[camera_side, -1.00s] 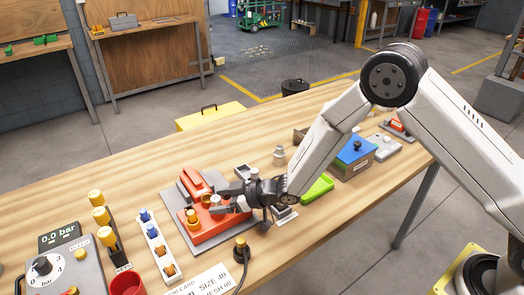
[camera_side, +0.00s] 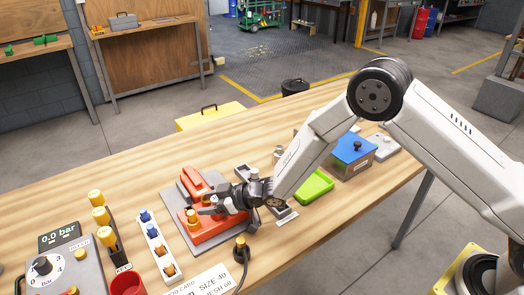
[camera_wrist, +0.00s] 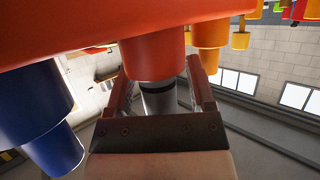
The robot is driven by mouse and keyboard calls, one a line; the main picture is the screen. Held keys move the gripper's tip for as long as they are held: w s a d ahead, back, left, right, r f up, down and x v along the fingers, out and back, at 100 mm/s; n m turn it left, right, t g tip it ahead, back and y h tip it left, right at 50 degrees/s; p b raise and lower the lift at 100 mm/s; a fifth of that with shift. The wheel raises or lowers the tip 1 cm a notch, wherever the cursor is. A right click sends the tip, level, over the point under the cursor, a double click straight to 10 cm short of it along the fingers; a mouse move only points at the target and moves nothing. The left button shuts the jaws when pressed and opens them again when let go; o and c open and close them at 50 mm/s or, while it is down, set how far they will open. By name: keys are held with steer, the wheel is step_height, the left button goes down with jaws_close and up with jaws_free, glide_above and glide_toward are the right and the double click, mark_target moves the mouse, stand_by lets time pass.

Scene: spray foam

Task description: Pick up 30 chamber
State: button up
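A red block fixture (camera_side: 212,229) sits on a grey plate (camera_side: 180,212) on the bench, with yellow-orange parts on it. My gripper (camera_side: 205,206) is low over this fixture, its fingers pointing left. In the wrist view my gripper (camera_wrist: 160,88) has its two fingers on either side of a cylinder with a red upper part (camera_wrist: 153,58) and a grey end (camera_wrist: 160,100). A gap shows beside the left finger, so the gripper looks open around it. I cannot read a 30 mark on any part, so I cannot tell which is the 30 chamber.
A white rack (camera_side: 154,243) with blue and orange parts stands left of the fixture. A black-and-yellow plug (camera_side: 241,248) with a cable is in front. A green tray (camera_side: 314,186) and blue-topped box (camera_side: 354,149) lie right. Blue cylinders (camera_wrist: 40,115) hang close by in the wrist view.

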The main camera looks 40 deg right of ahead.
jaws_close()
steer(key=shift+r, duration=0.15)
steer(key=shift+r, duration=0.8)
steer(key=s+d+r, duration=0.5)
steer(key=s+r, duration=0.6)
steer(key=s, duration=0.2)
steer(key=shift+d, duration=0.15)
